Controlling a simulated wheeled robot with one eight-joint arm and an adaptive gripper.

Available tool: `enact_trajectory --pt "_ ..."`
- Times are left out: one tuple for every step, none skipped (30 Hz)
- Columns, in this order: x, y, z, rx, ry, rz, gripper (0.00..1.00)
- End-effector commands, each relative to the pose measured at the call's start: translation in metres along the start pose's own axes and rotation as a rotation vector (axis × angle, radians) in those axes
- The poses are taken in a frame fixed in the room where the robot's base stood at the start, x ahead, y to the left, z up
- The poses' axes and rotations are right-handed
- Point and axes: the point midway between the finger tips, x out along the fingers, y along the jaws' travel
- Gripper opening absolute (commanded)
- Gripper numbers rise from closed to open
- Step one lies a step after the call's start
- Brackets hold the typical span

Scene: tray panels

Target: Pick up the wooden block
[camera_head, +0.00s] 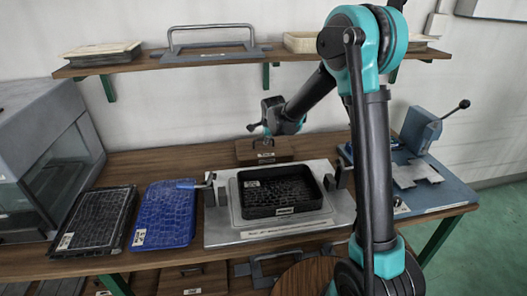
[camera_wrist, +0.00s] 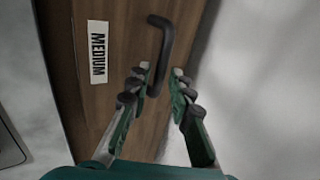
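The wooden block (camera_head: 264,152) lies at the back of the bench, behind the grey metal fixture. In the wrist view its brown wood face (camera_wrist: 113,110) carries a white label reading MEDIUM (camera_wrist: 97,53) and a dark curved handle (camera_wrist: 164,40). My gripper (camera_head: 258,131) is just above the block in the head view. In the wrist view my gripper (camera_wrist: 161,71) is open, its fingers apart on either side of the lower end of the handle. I cannot tell whether either finger touches the handle.
A black tray (camera_head: 320,207) sits on the grey fixture (camera_head: 222,235) in front of the block. A blue panel (camera_head: 164,228) and another black panel (camera_head: 93,241) lie left. A blue press (camera_head: 421,128) stands right. A wooden shelf (camera_head: 218,60) hangs above.

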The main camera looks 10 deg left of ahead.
Motion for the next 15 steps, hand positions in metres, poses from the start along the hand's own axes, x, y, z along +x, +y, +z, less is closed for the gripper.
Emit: enact_trajectory --pt "0.008 0.000 0.000 0.000 0.000 0.000 0.21" --pt "0.011 0.000 0.000 0.000 0.000 0.000 0.21" --pt "0.015 0.000 0.000 0.000 0.000 0.000 0.21" --pt "0.018 0.000 0.000 0.000 0.000 0.000 0.21" --pt "0.021 0.000 0.000 0.000 0.000 0.000 0.21" --pt "0.023 0.000 0.000 0.000 0.000 0.000 0.21" --pt "0.024 0.000 0.000 0.000 0.000 0.000 0.21" --pt "0.025 0.000 0.000 0.000 0.000 0.000 0.21" --pt "0.026 0.000 0.000 0.000 0.000 0.000 0.21" --pt "0.026 0.000 0.000 0.000 0.000 0.000 0.21" --pt "0.026 0.000 0.000 0.000 0.000 0.000 0.21" --pt "0.026 0.000 0.000 0.000 0.000 0.000 0.21" --pt "0.026 0.000 0.000 0.000 0.000 0.000 0.21" --pt "0.026 0.000 0.000 0.000 0.000 0.000 0.21" --pt "0.026 0.000 0.000 0.000 0.000 0.000 0.21"
